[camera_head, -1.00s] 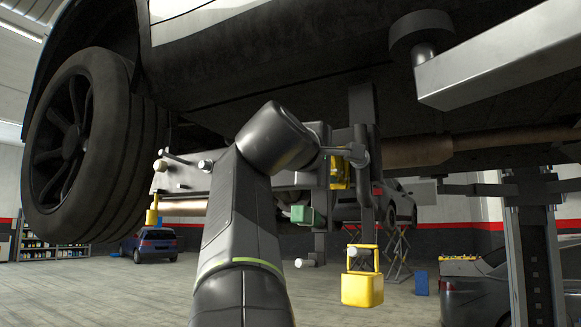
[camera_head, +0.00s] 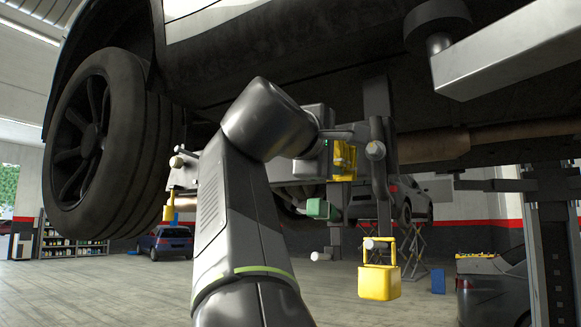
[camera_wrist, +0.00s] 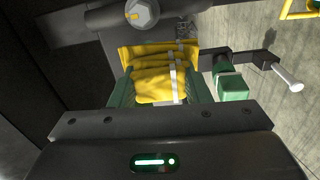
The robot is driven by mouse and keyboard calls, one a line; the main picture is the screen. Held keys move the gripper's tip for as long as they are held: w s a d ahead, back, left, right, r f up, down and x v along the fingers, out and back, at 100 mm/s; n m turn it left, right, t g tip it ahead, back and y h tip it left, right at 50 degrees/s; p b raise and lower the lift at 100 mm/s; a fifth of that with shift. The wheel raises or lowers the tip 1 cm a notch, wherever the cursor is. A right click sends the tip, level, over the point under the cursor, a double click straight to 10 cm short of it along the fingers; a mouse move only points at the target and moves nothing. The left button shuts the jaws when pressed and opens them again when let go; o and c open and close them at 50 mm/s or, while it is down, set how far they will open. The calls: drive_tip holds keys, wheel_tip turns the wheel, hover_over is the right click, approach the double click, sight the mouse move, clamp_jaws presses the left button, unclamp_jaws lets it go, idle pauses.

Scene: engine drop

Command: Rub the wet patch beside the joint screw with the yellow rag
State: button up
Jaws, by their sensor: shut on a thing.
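The yellow rag (camera_wrist: 160,78) is folded between the green fingers of my gripper (camera_wrist: 160,90), which is shut on it. In the head view the rag (camera_head: 343,160) shows beside the dark upright bracket, with my gripper (camera_head: 328,150) mostly hidden behind my arm. A large hex-headed screw (camera_wrist: 142,12), which looks like the joint screw, is just beyond the rag at the top of the wrist view. A small speckled grey spot (camera_wrist: 187,27) right of the screw may be the wet patch; the rag's far edge is close to it. I cannot tell whether they touch.
A green block (camera_wrist: 232,84) on a dark bar with a pale pin (camera_wrist: 288,76) is right of the gripper. The wheel (camera_head: 105,145) is left, a lift arm (camera_head: 505,50) upper right.

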drive_tip(key=shift+s, duration=0.1)
drive_tip(key=v, duration=0.3)
idle(0.5)
idle(0.6)
